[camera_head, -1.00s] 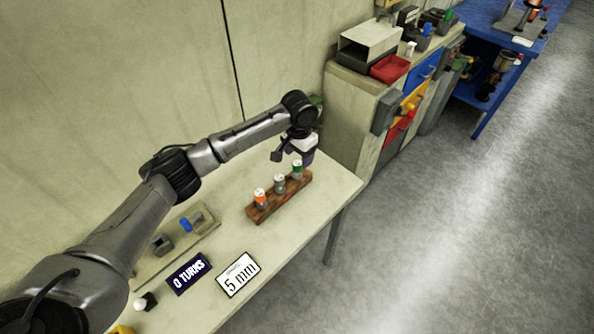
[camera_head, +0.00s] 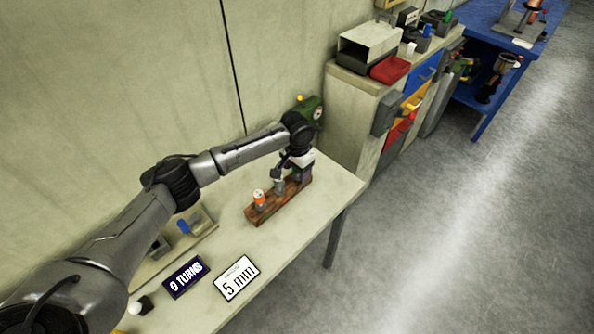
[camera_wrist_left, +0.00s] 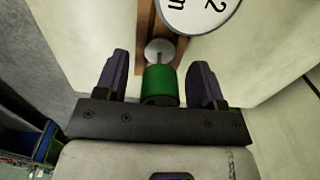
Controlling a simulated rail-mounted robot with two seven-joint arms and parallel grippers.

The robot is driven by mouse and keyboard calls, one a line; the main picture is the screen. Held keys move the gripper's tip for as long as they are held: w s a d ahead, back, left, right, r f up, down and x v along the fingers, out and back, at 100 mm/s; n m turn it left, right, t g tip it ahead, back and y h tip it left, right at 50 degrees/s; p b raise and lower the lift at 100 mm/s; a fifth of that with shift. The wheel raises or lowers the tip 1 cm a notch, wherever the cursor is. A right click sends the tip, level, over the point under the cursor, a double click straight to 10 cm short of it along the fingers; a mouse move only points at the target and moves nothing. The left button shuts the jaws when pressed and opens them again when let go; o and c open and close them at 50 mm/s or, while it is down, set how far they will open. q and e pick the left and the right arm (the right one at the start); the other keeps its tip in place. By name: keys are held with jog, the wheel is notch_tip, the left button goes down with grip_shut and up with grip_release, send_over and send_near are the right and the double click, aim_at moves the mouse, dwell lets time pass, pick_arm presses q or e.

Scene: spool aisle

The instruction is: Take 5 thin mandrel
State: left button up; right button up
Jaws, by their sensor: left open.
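A brown wooden rack (camera_head: 264,209) on the pale bench holds a row of upright mandrels. The orange-banded mandrel (camera_head: 259,198) stands at its near end, and a grey one (camera_head: 279,186) stands in the middle. In the head view my left gripper (camera_head: 302,172) is over the far end and hides the green mandrel. In the left wrist view the green mandrel (camera_wrist_left: 160,84) stands between the two dark fingers of my open left gripper (camera_wrist_left: 161,64), with visible gaps at both sides. My right gripper is not in view.
A "5 mm" card (camera_head: 237,278) and a "0 TURNS" sign (camera_head: 186,277) lie on the near bench. A small fixture with a blue part (camera_head: 184,226) is beside my arm. A green device (camera_head: 308,112) is behind the gripper. A cabinet with a red tray (camera_head: 390,69) stands beyond.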

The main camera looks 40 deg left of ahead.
pick_arm(q)
jog(key=shift+c, duration=0.4)
jog(key=c, duration=0.9)
jog(key=shift+c, duration=0.2)
